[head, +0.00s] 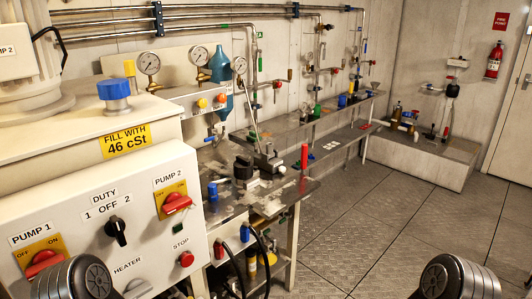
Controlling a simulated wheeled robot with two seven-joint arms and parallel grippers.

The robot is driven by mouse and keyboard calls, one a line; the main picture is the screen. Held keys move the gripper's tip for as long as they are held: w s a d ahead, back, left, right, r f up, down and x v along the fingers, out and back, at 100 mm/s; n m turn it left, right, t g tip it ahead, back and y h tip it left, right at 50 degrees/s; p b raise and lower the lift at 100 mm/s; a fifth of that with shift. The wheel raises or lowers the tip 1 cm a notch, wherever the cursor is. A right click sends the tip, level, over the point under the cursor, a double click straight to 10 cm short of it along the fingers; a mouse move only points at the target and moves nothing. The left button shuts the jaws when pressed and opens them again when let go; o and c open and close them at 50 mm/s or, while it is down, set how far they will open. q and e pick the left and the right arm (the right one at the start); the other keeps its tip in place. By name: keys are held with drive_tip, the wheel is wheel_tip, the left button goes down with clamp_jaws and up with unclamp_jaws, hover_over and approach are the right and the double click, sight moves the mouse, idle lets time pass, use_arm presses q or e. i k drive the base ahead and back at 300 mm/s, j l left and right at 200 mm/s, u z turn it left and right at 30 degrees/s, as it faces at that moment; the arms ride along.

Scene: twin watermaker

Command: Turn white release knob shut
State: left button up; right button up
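A dark ribbed part of my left arm shows at the bottom left, in front of the control panel (140,235). A similar part of my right arm shows at the bottom right, over the floor. The fingers of both grippers are out of view, so I cannot see whether they hold anything.
The white cabinet with PUMP 1 (43,262) and PUMP 2 (176,202) red switches fills the near left. A long bench (300,185) with valves and a red upright handle (304,157) runs along the wall. Black hoses (262,262) hang below it. The floor (400,220) at right is clear.

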sight(282, 170)
drive_tip(key=i+l+z, duration=0.45)
drive_tip(key=i+l, duration=0.15)
drive_tip(key=i+l+u, duration=0.25)
drive_tip(key=i+l, duration=0.35)
drive_tip(key=i, duration=0.2)
drive_tip(key=i+l+u, duration=0.15)
drive_tip(key=u, duration=0.2)
drive_tip(key=i+l+u, duration=0.25)
drive_tip(key=u, duration=0.15)
drive_tip(key=i+l+u, duration=0.35)
drive_tip(key=k+j, duration=0.05)
